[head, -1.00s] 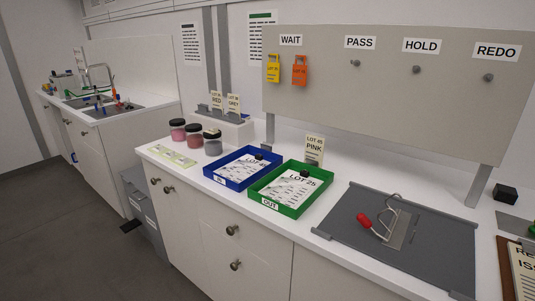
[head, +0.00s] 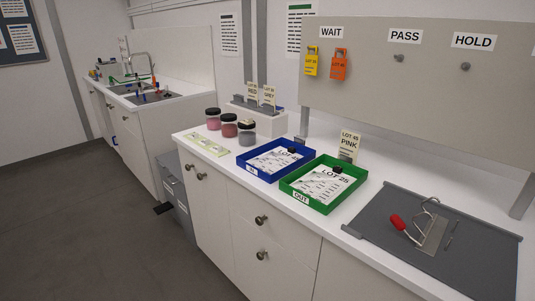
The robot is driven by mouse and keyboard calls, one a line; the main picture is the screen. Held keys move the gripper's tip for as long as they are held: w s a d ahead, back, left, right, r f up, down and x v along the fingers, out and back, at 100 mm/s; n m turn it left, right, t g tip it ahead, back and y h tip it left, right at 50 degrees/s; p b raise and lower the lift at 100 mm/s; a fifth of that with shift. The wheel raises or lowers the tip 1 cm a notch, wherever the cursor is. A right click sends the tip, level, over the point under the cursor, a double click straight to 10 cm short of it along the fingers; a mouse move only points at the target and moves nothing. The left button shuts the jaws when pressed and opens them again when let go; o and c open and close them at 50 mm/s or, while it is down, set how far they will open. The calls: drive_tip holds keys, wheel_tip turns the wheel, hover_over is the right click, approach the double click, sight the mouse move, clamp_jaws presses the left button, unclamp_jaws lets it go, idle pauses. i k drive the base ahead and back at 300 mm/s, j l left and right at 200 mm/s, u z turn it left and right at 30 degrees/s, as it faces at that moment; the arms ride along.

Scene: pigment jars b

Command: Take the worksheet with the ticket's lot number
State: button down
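A ticket (head: 349,141) reading "LOT 45 PINK" stands upright in a holder behind the green tray. One worksheet (head: 281,160) lies in the blue tray (head: 252,170), which is marked "IN". Its heading starts "LOT 4"; I cannot read the last digit surely. Another worksheet (head: 318,186), headed "LOT 25", lies in the green tray (head: 326,204), marked "OUT". A small black block (head: 337,170) sits at the top of the LOT 25 sheet, and a similar one (head: 292,150) is on the other sheet. My gripper is not in view.
Three dark-lidded jars (head: 229,126) stand behind a pale strip (head: 207,144). A rack (head: 258,117) holds red and grey tickets. A grey board (head: 433,237) with a red-handled clamp (head: 397,222) lies right. A yellow tag (head: 311,63) and an orange tag (head: 339,66) hang under "WAIT".

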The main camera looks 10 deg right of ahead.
sight(270, 163)
drive_tip(key=i+j+z, duration=0.1)
drive_tip(key=z, duration=0.3)
drive_tip(key=i+j+z, duration=0.1)
drive_tip(key=j+z, duration=0.15)
drive_tip(key=z, duration=0.2)
drive_tip(key=j+z, duration=0.2)
drive_tip(key=z, duration=0.2)
drive_tip(key=i+j+z, duration=0.1)
drive_tip(key=j+z, duration=0.3)
drive_tip(key=j, duration=0.85)
drive_tip(key=k+j+z, duration=0.1)
drive_tip(key=j+z, duration=0.3)
drive_tip(key=j, duration=0.8)
